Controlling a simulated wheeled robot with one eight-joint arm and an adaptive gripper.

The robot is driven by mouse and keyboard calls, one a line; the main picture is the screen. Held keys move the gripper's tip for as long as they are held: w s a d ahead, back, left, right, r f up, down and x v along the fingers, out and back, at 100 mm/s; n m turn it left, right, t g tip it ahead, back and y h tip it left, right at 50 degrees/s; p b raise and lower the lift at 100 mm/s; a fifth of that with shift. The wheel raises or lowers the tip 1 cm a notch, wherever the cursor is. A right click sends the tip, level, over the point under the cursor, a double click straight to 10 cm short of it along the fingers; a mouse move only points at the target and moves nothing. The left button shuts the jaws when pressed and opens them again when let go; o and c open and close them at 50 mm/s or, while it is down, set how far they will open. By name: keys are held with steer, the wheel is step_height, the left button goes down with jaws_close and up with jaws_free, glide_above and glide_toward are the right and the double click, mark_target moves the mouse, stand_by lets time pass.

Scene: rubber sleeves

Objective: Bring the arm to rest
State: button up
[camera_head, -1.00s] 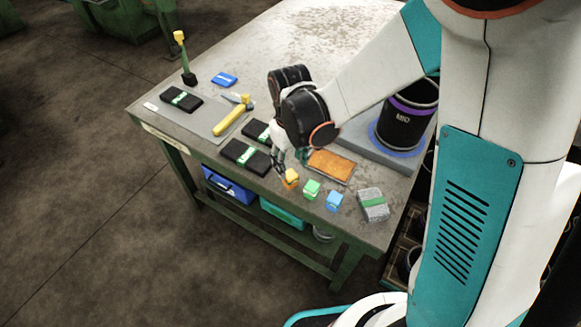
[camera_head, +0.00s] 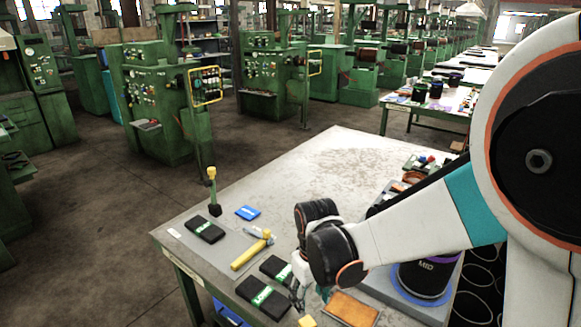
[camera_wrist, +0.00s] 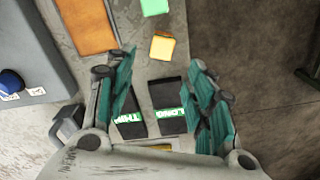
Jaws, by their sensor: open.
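My gripper (camera_wrist: 160,66) is open and empty in the wrist view, its two teal-padded fingers wide apart. In the head view my gripper (camera_head: 309,287) hangs over the near part of the workbench (camera_head: 345,160), partly hidden by my black wrist joints. In the wrist view two black packs with green-and-white labels, a left one (camera_wrist: 129,130) and a right one (camera_wrist: 170,121), show between the fingers, below them. A yellow-orange block (camera_wrist: 162,47) lies just past the fingertips, apart from them. My arm is bent, reaching in from the right.
An orange pad (camera_head: 351,309) lies near the gripper. A black MID-marked container (camera_head: 425,277) stands on a grey plate to the right.

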steer(key=s+d+r+m+t, duration=0.3)
steer(key=d+r, duration=0.5)
steer(key=r, duration=0.3)
steer(key=s+d+r+m+t, duration=0.2)
steer(key=s+d+r+t, duration=0.2)
steer(key=s, duration=0.6)
steer(key=shift+d+r+m, duration=0.3)
steer(key=shift+d+r, duration=0.3)
steer(key=shift+d, duration=0.35)
steer(key=shift+o, duration=0.5)
